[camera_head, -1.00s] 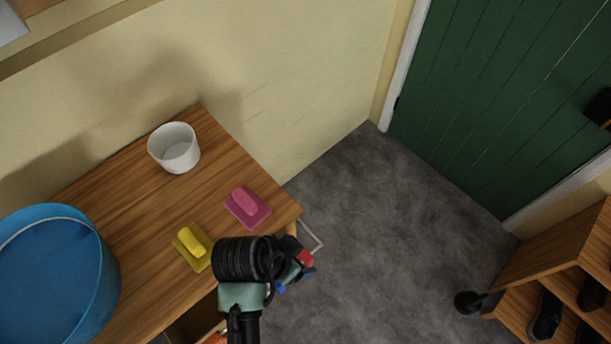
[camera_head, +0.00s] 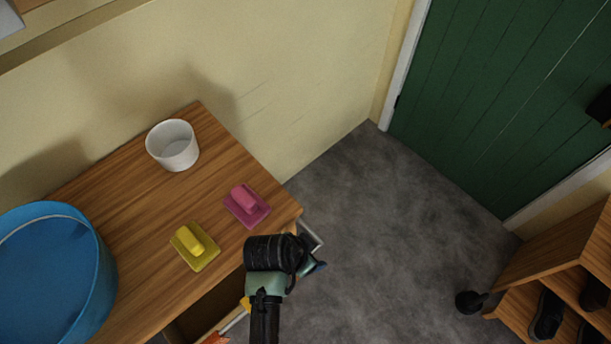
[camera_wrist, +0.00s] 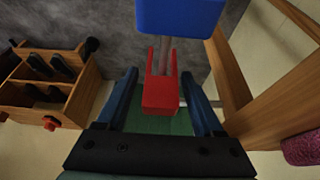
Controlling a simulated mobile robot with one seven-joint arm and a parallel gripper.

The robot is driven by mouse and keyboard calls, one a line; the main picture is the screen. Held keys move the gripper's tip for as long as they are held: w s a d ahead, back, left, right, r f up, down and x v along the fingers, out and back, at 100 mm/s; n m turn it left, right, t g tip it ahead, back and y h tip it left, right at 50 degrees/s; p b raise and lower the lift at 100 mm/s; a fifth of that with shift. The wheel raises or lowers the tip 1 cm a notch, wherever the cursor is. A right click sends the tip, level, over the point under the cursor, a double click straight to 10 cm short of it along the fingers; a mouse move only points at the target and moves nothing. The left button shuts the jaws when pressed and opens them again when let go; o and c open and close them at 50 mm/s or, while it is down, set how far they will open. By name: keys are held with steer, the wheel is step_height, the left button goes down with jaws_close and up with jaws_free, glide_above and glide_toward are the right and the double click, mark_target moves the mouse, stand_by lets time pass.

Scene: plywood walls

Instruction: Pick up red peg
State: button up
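The red peg (camera_wrist: 160,93) shows in the wrist view as a small red block with two prongs, and a grey bar runs between the prongs. My gripper (camera_wrist: 160,76) has its two dark blue fingers apart, one on each side of the peg. Narrow gaps show between peg and fingers, so I see no clear contact. A larger blue block (camera_wrist: 181,14) lies just beyond the peg, at the top of the wrist view. In the head view my gripper (camera_head: 315,266) is beside the table's right corner, pointing right. The red peg is hidden there.
The wooden table (camera_head: 120,190) holds a white cup (camera_head: 173,145), pink block (camera_head: 247,204), yellow block (camera_head: 194,247) and blue tub (camera_head: 50,275). An open drawer (camera_head: 205,310) and a grey handle (camera_head: 312,236) are close to my arm. A shoe rack (camera_head: 545,262) stands right.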

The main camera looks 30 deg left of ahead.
jaws_close()
steer(key=shift+r, duration=0.15)
